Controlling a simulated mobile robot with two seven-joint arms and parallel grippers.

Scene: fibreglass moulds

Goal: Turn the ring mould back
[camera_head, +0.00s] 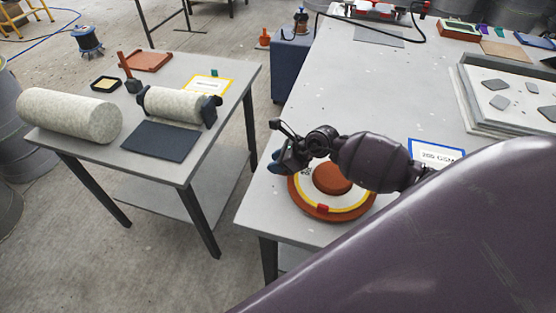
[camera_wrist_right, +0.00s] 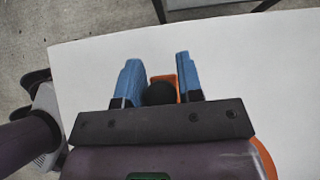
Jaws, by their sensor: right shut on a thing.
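The ring mould (camera_head: 332,180) is a round orange-brown disc with a raised centre, a pale ring and a yellow band, lying flat near the left edge of the large grey table. A red block (camera_head: 323,209) shows at its front rim. My right gripper (camera_head: 280,166) is at the mould's left side, and my right arm covers part of its far and right side. In the right wrist view its blue fingers (camera_wrist_right: 158,75) stand either side of a dark round knob (camera_wrist_right: 160,94), with an orange piece behind it.
A blue-framed card (camera_head: 436,152) lies right of the mould. A pale tray with grey pieces (camera_head: 515,92) is at the far right. A second table (camera_head: 185,70) at the left holds rolls, a mallet and a dark mat. The large table beyond the mould is mostly clear.

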